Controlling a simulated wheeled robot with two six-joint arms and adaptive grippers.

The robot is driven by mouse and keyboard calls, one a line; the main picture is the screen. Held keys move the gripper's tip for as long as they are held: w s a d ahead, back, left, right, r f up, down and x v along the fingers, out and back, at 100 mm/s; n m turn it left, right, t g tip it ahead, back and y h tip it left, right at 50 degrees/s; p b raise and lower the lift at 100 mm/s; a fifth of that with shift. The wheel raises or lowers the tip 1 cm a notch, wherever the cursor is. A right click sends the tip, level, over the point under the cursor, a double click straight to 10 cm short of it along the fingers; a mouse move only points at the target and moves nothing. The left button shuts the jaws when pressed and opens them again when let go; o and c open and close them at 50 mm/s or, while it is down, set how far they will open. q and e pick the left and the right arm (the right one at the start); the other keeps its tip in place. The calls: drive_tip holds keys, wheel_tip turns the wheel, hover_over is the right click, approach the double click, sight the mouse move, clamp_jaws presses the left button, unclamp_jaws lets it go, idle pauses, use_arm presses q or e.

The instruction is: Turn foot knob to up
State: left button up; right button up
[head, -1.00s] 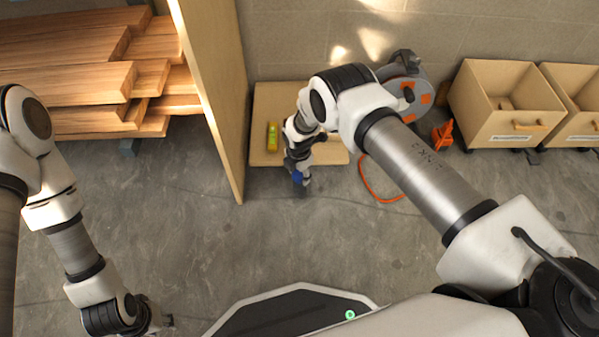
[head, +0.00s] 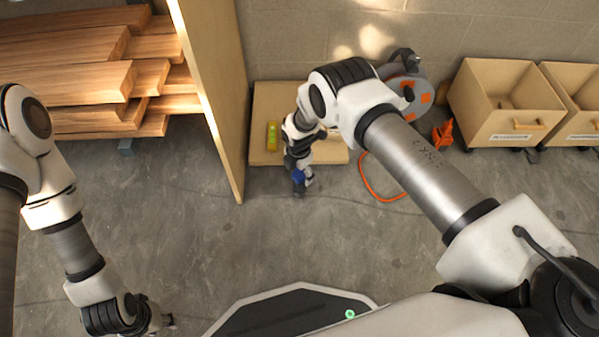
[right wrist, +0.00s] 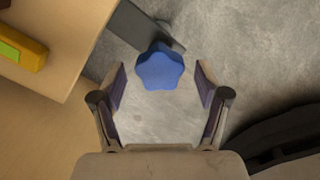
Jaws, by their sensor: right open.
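The foot knob (right wrist: 160,68) is blue and star-shaped. In the right wrist view it lies between and just beyond the fingertips of my right gripper (right wrist: 161,77), with a gap visible on each side. My right gripper is open and empty. In the head view the blue knob (head: 298,174) shows low beside the end of my right arm, near the board's front edge; my right gripper (head: 302,186) is partly hidden there by the arm. A grey bar (right wrist: 138,28) runs beside the knob. My left gripper (head: 168,322) hangs at the lower left, small and away from the knob.
A wooden platform (head: 265,100) carries a yellow-green level (head: 272,136). A tall wooden panel (head: 212,95) stands left of it, with stacked planks (head: 70,85) beyond. An orange cord (head: 372,185) lies on the floor at right. Bins (head: 505,95) stand at the back right. The front floor is clear.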

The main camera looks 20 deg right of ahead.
sight(299, 175)
wheel_tip(299, 175, up, 11)
drive_tip(key=shift+s+a+r, duration=0.15)
drive_tip(key=shift+s+a, duration=0.05)
idle(0.3)
